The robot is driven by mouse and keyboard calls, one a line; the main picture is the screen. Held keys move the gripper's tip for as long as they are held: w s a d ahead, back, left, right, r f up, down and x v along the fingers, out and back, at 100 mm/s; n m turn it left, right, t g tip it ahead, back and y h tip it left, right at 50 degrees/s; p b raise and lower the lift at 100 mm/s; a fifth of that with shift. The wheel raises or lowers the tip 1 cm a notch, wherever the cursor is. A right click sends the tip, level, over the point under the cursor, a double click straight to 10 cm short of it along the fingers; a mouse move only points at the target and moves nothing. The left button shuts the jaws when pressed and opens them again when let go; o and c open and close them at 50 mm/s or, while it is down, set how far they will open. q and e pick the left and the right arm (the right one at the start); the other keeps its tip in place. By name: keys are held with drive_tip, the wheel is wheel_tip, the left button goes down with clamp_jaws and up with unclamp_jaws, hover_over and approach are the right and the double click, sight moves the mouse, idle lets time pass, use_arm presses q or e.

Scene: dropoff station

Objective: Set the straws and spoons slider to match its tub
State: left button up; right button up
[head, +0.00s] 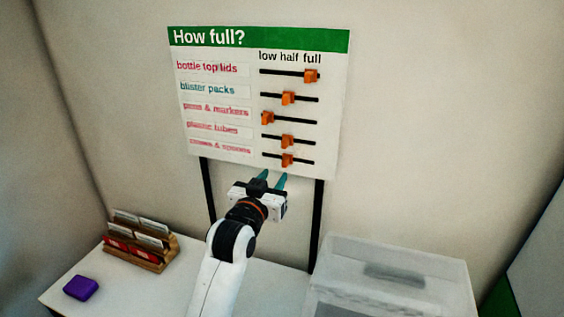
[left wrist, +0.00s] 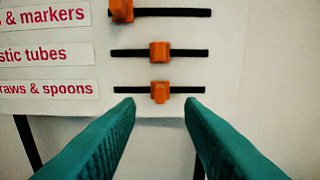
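The straws and spoons slider is an orange knob (head: 287,160) on the lowest black track of the "How full?" board (head: 215,160). It stands near the track's middle, under "half". In the left wrist view the knob (left wrist: 160,92) is centred ahead of my fingers. My left gripper (head: 272,178) is just below the board's bottom edge in the head view. Its teal fingers (left wrist: 160,104) are open and empty, one on each side of the knob's line, apart from it. My right gripper is not in view. I cannot tell which tub belongs to straws and spoons.
Above are sliders for bottle top lids (head: 311,76), blister packs (head: 288,98), pens and markers (head: 268,118) and plastic tubes (head: 288,141). A translucent lidded bin (head: 440,285) stands at right, its contents unclear. A wooden card rack (head: 150,262) and a purple block (head: 81,288) are at left.

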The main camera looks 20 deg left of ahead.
sight(284, 163)
use_arm(q)
drive_tip(key=w+p, duration=0.1)
drive_tip(key=w, duration=0.5)
drive_tip(key=shift+w+d+f, duration=0.1)
drive_tip(key=shift+w+d, duration=0.05)
drive_tip(key=shift+w, duration=0.25)
clamp_jaws()
drive_tip(key=shift+a+p, duration=0.65)
drive_tip(key=shift+a, duration=2.15)
drive_tip(key=shift+d, duration=0.15)
unclamp_jaws()
drive_tip(key=shift+w+a, duration=0.1)
drive_tip(key=shift+a, duration=0.1)
